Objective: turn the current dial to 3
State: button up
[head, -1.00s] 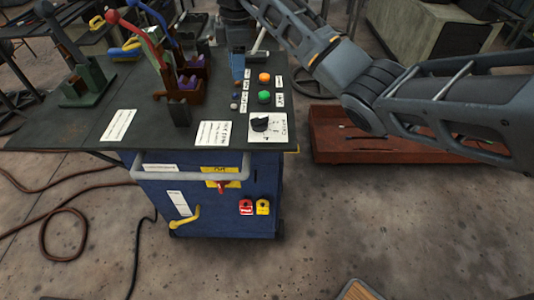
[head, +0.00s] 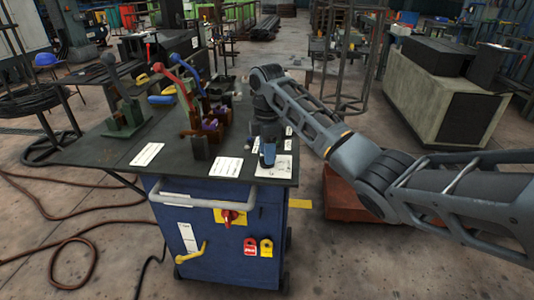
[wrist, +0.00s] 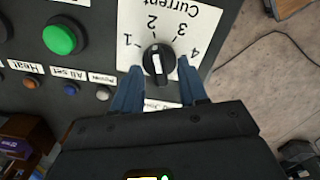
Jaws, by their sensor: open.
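The current dial is a black round knob (wrist: 157,62) with a white pointer line, on a white plate (wrist: 203,20) marked 1, 2, 3 and 4. The plate appears upside down in the wrist view. The line runs nearly along the picture's vertical; I cannot tell surely which number it indicates. My gripper (wrist: 158,72) is open, its two blue fingers on either side of the knob, with gaps visible. In the head view my gripper (head: 267,152) is over the plate (head: 284,168) at the table's front right corner and hides the knob.
A green button (wrist: 62,36) and small labelled buttons sit beside the dial. Several levers, one red (head: 178,80), stand further left on the dark tabletop (head: 105,155). The blue cabinet (head: 215,262) below carries a red switch.

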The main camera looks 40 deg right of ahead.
jog(key=shift+f, duration=0.3)
grip_shut()
dwell(0.3)
